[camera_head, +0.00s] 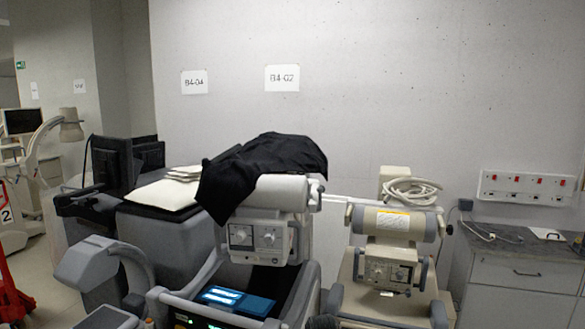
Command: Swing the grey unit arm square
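A large grey unit (178,238) on a cart stands left of centre. A grey arm (272,192) with a rounded end lies across its top, above a control box with two dials (257,237). A black cloth (265,165) covers much of this arm and hides its far part. A curved grey piece (95,262) sticks out at the unit's lower left. I cannot tell which of these parts the task means. The visible arm lies roughly level, pointing right; its exact angle is unclear under the cloth. My gripper is not in view.
A beige unit (385,275) with a coiled hose (411,191) stands close on the right. A grey cabinet (525,290) is at the far right. Dark monitors (112,163) stand behind the grey unit. A red frame (12,290) is at the left edge, with open floor beside it.

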